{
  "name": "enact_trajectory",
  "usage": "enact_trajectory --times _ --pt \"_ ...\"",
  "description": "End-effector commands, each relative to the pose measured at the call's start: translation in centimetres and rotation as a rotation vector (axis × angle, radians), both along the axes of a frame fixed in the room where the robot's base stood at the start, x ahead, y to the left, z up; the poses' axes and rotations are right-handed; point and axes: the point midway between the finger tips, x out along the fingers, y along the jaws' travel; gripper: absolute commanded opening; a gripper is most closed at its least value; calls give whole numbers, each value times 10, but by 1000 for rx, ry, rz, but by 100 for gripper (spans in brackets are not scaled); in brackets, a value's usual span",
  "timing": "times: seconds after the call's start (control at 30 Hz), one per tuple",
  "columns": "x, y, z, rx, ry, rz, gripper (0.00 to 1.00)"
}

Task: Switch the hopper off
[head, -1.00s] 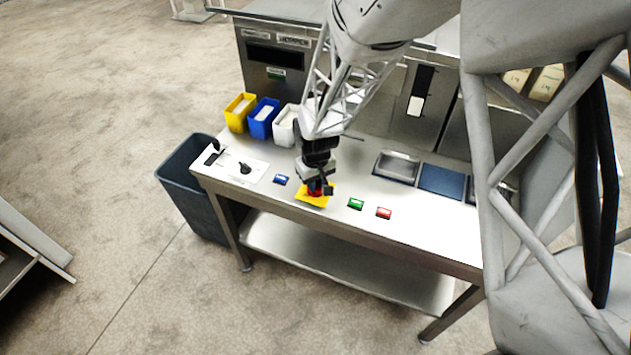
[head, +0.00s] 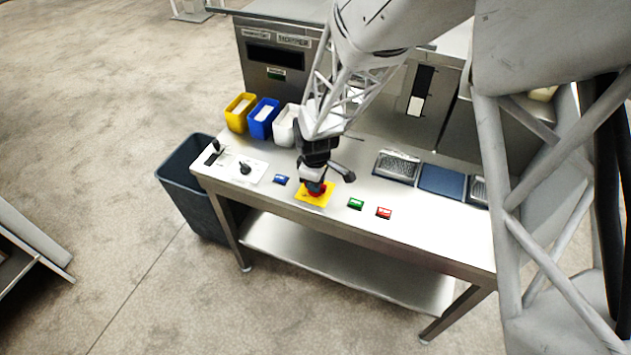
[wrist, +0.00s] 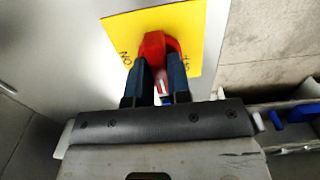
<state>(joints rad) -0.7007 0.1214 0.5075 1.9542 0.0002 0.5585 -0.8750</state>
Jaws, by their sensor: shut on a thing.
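A red rotary knob (wrist: 154,46) sits on a yellow plate (wrist: 193,33) in the wrist view. In the head view the yellow plate (head: 325,199) lies near the front edge of the steel table, and the red knob (head: 316,189) shows under the fingers. My gripper (wrist: 156,72) has its two dark fingers on either side of the knob's handle and is shut on it. The fingers hide part of the knob.
A blue button (head: 281,179) is left of the plate; green (head: 355,204) and red (head: 384,213) buttons are right. A white panel with a black lever (head: 246,168) is at the left. Yellow (head: 238,122), blue (head: 262,128) and white bins stand behind. A dark waste bin (head: 186,175) stands beside the table.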

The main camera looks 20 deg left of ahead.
Motion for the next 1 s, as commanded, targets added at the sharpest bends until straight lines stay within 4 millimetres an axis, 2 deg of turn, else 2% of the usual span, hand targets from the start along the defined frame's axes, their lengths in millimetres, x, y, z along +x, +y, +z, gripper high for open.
enact_trajectory --times 0.4,0.43,0.6,1.0 --pt "0 0 0 0 0 12 0" --pt "0 0 0 0 0 12 20" --pt "0 0 0 0 0 11 44" --pt "0 0 4 0 -1 11 44"
